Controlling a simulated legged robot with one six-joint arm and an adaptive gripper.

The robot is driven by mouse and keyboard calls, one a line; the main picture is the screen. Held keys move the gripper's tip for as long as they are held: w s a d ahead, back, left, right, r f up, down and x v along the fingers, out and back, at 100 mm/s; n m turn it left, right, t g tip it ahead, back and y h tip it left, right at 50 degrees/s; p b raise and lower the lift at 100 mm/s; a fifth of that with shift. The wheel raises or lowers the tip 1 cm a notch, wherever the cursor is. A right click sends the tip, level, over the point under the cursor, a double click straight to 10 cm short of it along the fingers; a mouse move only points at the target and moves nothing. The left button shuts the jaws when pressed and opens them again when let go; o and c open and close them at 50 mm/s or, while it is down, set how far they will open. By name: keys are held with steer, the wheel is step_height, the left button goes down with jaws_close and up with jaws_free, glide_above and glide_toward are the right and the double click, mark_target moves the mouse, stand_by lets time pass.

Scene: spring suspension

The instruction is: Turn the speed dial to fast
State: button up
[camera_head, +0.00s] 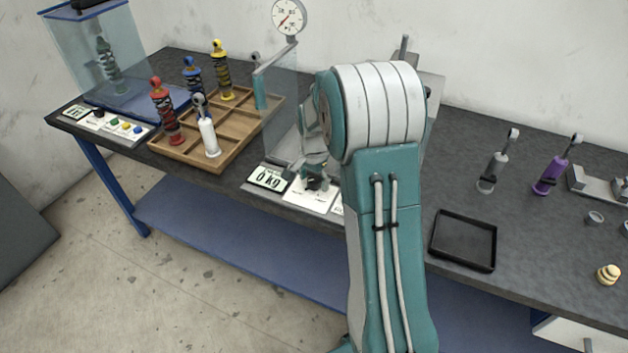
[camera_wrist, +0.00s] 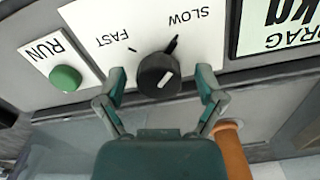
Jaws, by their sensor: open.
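The speed dial (camera_wrist: 158,75) is a round black knob with a white mark on a white panel, which shows upside down in the wrist view. The FAST label (camera_wrist: 113,38) is at its upper left and the SLOW label (camera_wrist: 188,18) at its upper right. The knob's white mark slants toward the SLOW side. My gripper (camera_wrist: 160,84) is open, with one teal finger on each side of the dial and visible gaps between. In the head view my gripper (camera_head: 315,180) is over the panel at the bench's front edge and hides the dial.
A green RUN button (camera_wrist: 65,78) is left of the dial in the wrist view, and a display (camera_wrist: 275,28) is at the upper right. An orange-brown cylinder (camera_wrist: 232,145) is by the right finger. A wooden tray (camera_head: 235,135) of shock absorbers and a black tray (camera_head: 463,262) flank my arm.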

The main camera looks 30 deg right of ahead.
steer(key=c, duration=1.1)
steer(key=shift+c, duration=0.2)
